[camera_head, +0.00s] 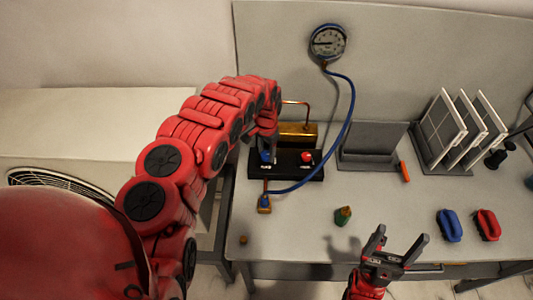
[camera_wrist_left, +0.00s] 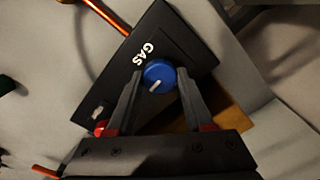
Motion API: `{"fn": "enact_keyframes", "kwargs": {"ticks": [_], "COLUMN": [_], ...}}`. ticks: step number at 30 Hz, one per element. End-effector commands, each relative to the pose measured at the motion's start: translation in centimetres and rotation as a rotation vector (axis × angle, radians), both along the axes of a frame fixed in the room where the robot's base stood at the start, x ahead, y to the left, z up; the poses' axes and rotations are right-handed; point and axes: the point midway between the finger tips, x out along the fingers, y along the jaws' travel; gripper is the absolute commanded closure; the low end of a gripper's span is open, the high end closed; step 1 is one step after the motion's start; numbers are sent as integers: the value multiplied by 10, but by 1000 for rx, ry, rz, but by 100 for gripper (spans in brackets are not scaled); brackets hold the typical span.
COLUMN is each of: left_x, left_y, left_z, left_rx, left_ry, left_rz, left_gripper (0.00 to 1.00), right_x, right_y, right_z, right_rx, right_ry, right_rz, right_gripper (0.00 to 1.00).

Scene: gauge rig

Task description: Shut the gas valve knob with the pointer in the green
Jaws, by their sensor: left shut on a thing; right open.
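The blue gas valve knob (camera_wrist_left: 160,75) sits on the black valve block (camera_wrist_left: 180,45) beside the white word GAS; its white mark points down-left in the left wrist view. My left gripper (camera_wrist_left: 157,80) is shut on this knob, one finger on each side. In the head view the block (camera_head: 288,173) also bears a red knob (camera_head: 307,156), and my left arm partly covers the blue knob. The round gauge (camera_head: 328,42) hangs on the back panel; its dark pointer looks roughly level, but its colour zones are too small to read. My right gripper (camera_head: 401,246) is open and empty over the table front.
A green-and-brass piece (camera_head: 343,215) stands mid-table. Blue (camera_head: 449,226) and red (camera_head: 487,225) clamp-like pieces lie at right, before a rack of panels (camera_head: 445,160).

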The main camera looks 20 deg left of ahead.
Motion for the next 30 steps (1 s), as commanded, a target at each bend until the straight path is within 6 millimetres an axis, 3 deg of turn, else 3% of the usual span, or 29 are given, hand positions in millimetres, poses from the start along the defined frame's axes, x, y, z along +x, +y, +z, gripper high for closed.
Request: {"fn": "enact_keyframes", "kwargs": {"ticks": [20,21,25,30], "left_x": [1,1,0,0], "left_y": [0,0,0,0], "left_z": [1,1,0,0], "left_rx": [0,0,0,0], "left_ry": [-2,-2,-1,-1], "left_rz": [-62,-62,-61,-61], "left_gripper": [100,43,19,18], "right_x": [0,0,0,0], "right_y": [0,0,0,0], "right_z": [-2,-2,-2,-2], "right_rx": [0,0,0,0], "right_ry": [0,0,0,0], "right_rz": [0,0,0,0], "right_gripper": [20,20,20,20]}}
